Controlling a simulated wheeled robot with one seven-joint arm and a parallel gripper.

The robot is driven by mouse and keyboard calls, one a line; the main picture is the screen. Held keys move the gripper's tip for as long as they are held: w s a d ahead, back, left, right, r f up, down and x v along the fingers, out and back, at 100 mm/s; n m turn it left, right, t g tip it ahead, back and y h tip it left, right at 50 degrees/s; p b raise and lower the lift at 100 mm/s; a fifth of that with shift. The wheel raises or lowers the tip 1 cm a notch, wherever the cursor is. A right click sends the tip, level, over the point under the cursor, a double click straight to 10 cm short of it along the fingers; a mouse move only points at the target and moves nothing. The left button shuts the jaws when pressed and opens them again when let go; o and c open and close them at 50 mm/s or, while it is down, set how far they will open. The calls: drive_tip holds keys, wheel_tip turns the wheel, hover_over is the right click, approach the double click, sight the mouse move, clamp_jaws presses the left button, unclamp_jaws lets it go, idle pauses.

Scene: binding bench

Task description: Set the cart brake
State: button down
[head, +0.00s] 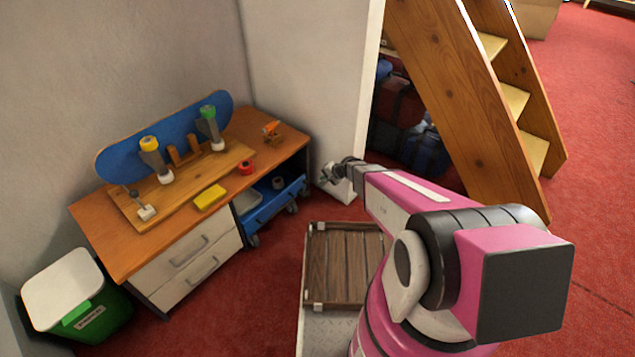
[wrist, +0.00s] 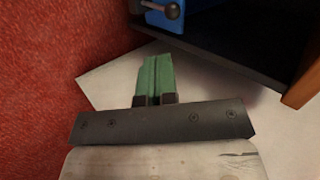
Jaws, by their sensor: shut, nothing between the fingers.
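A blue cart (head: 268,208) on casters stands under the right end of the wooden bench, with a few items on it. In the wrist view a blue panel (wrist: 200,20), which looks like part of the cart, shows at the top. A short lever with a dark round knob (wrist: 172,11) sticks out from it; I cannot tell for certain that it is the brake. My gripper (wrist: 155,62) has its green fingers shut and empty, pointing toward the panel, with the knob just beyond the tips. In the head view my gripper (head: 327,175) is right of the cart, near the white wall's end.
The wooden bench (head: 95,215) holds a blue skateboard deck (head: 120,160), a yellow block (head: 210,197) and a red roll (head: 246,167). A green bin (head: 95,322) stands at left. Wooden stairs (head: 450,90) rise at right. Red carpet (head: 240,300) is clear before the bench.

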drive_tip(key=shift+s+d, duration=1.05)
drive_tip(key=shift+d, duration=0.7)
drive_tip(key=w+a+f, duration=0.5)
drive_tip(key=a+f, duration=0.1)
drive_tip(key=a, duration=0.3)
drive_tip(key=shift+a+f, duration=0.3)
drive_tip(key=shift+a, duration=0.1)
drive_tip(key=shift+w+a+r, duration=0.35)
drive_tip(key=shift+w+a, duration=0.2)
drive_tip(key=shift+a, duration=0.2)
drive_tip(key=shift+s+d, duration=0.1)
